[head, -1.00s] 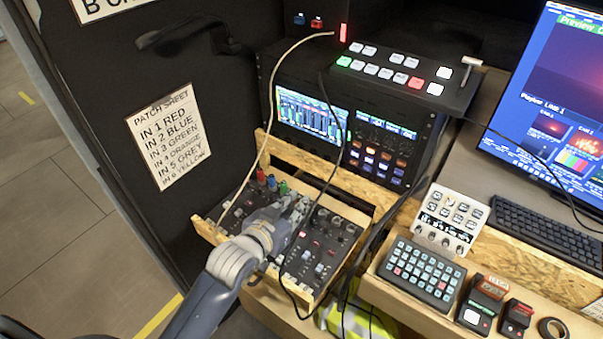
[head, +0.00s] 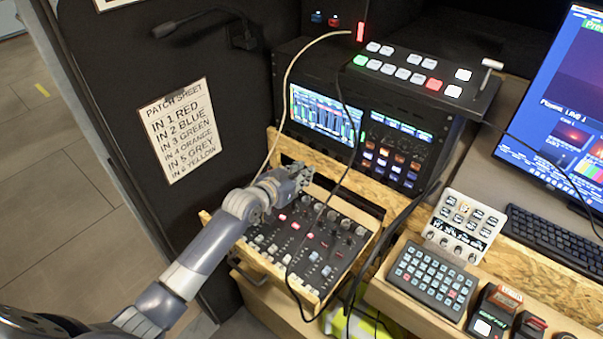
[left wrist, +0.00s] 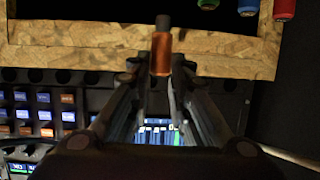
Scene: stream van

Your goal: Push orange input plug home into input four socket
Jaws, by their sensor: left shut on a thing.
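My left gripper (head: 302,174) is at the back edge of the mixer (head: 312,238) in the wooden drawer. In the left wrist view it is shut on the orange input plug (left wrist: 161,52), which stands out past the fingertips with a dark end. The plug is hidden in the head view. My right gripper is not in view.
The drawer's wooden board (left wrist: 60,50) crosses the wrist view behind the plug. The rack unit (head: 395,150) stands just behind the drawer. A pale cable (head: 284,95) and a dark cable (head: 347,125) hang nearby. The patch sheet (head: 180,131) lists IN 4 ORANGE.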

